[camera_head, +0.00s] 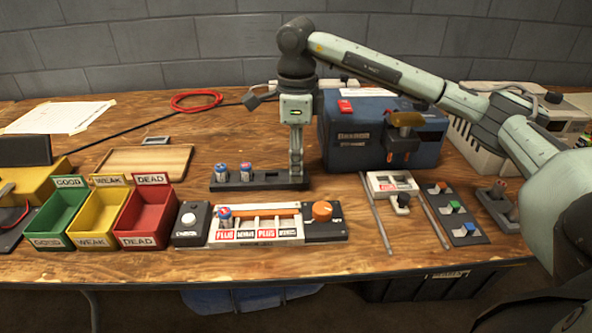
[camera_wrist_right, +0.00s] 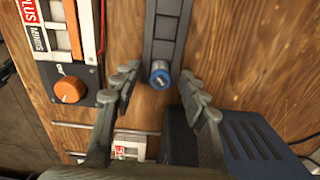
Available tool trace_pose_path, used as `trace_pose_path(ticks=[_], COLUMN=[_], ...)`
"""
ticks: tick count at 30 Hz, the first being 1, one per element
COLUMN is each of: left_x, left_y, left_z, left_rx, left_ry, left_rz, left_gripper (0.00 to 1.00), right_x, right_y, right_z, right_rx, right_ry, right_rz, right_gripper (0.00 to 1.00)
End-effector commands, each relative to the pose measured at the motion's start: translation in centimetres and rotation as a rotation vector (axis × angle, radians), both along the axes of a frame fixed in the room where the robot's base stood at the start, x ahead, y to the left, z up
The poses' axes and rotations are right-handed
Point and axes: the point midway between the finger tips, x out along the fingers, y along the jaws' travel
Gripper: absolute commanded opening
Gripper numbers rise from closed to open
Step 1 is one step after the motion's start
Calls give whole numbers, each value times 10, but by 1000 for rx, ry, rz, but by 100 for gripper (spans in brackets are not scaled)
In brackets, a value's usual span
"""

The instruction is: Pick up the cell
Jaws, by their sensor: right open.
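A cell (camera_wrist_right: 160,75) with a blue rim around its top stands upright at one end of the dark rack (camera_wrist_right: 166,28) in the right wrist view. My right gripper (camera_wrist_right: 159,80) is open, with one finger on each side of this cell and a visible gap on both sides. In the head view the right gripper (camera_head: 297,172) points down at the right end of the rack (camera_head: 262,181) and hides that cell. Another cell (camera_head: 225,217) is in the charger (camera_head: 257,236). My left gripper is out of view.
The blue box (camera_head: 340,160) stands close to the right of my right gripper. The charger's orange knob (camera_head: 322,210) is in front. Green (camera_head: 57,222), yellow (camera_head: 95,225) and red (camera_head: 145,225) bins stand at left. A wooden tray (camera_head: 145,162) lies behind them.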

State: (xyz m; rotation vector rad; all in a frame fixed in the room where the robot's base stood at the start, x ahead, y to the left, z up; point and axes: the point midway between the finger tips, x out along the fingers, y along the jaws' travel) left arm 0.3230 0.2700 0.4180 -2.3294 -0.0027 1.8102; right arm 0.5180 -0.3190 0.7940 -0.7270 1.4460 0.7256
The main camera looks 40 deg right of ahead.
Motion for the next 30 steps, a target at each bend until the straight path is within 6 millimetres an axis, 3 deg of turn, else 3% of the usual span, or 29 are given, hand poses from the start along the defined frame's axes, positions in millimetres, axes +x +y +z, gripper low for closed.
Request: trace_pose_path(ticks=[5,16,30], left_x=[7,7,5], left_y=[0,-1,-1], left_z=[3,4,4], left_rx=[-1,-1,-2], left_ry=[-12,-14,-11], left_rz=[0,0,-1], left_gripper=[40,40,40], right_x=[0,0,0], right_y=[0,0,0], right_z=[0,0,8], right_rx=[0,0,1], right_ry=[0,0,-1], right_rz=[0,0,0], right_gripper=[43,0,0])
